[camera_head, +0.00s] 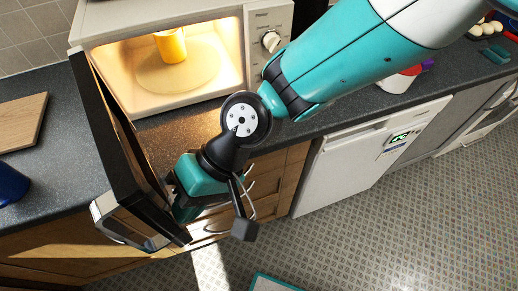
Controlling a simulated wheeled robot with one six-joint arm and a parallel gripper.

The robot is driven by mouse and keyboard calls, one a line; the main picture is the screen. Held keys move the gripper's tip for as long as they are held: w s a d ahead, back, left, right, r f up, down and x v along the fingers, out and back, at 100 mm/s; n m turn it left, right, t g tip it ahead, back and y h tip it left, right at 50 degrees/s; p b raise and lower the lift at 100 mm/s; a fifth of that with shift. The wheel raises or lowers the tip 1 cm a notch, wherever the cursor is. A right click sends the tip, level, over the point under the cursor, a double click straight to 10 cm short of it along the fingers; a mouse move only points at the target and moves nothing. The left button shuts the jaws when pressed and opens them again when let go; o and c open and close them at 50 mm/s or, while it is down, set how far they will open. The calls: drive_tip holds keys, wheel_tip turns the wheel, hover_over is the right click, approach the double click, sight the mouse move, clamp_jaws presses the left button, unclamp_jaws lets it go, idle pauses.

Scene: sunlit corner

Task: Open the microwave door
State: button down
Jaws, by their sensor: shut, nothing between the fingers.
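The microwave (160,55) stands on the dark counter at the upper left, its lit inside in plain view. Its door (112,140) is swung wide open, hinged at the left and reaching out over the counter's front edge. The metal door handle (118,226) is at the door's near end. A yellow mug (171,45) stands on the turntable (178,72) inside. My gripper (185,205) is just right of the door, on its inner side, near the free end. Its fingertips are mostly hidden. It is empty, and I cannot tell whether it touches the door.
A wooden board (20,122) and a dark blue round item (10,184) lie on the counter left of the door. Wooden drawers (280,180) with metal handles are below, and a white dishwasher (352,170) is to the right. The tiled floor (400,230) in front is clear at the right.

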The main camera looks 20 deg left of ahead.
sight(154, 229)
drive_tip(key=s+a, duration=0.2)
drive_tip(key=s, duration=0.1)
drive_tip(key=s+a, duration=0.1)
drive_tip(key=s, duration=0.1)
drive_tip(key=shift+s, duration=0.25)
drive_tip(key=shift+s+a, duration=0.55)
drive_tip(key=shift+s, duration=0.15)
drive_tip(key=shift+d, duration=0.1)
